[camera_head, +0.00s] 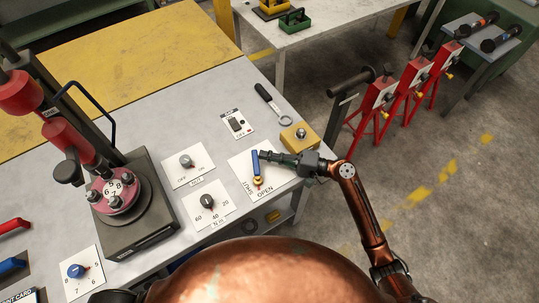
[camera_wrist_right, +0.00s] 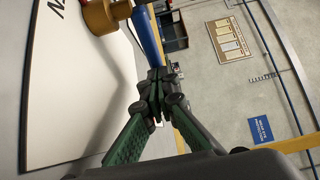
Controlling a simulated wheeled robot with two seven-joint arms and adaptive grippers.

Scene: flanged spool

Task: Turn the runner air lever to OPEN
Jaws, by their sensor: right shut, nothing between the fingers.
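The runner air lever has a blue handle (camera_head: 255,161) on a brass pivot (camera_head: 257,182). It stands on a white plate (camera_head: 241,164) printed SHUT and OPEN near the pivot. In the head view the handle points away from me, up the picture, nearly straight. My right gripper (camera_head: 263,155) comes from the right, its tips right beside the handle's far end. In the wrist view the green-padded fingers (camera_wrist_right: 157,86) are closed together with nothing between them. The blue handle (camera_wrist_right: 148,38) shows just beyond the tips; I cannot tell whether they touch. My left gripper is not in view.
A yellow block (camera_head: 299,138) with a metal knob sits close beyond my right gripper. Dial plates (camera_head: 207,203) and a switch card (camera_head: 236,125) lie left of the lever. A black-handled tool (camera_head: 267,97) lies farther back. Red stands (camera_head: 377,104) are on the floor at right.

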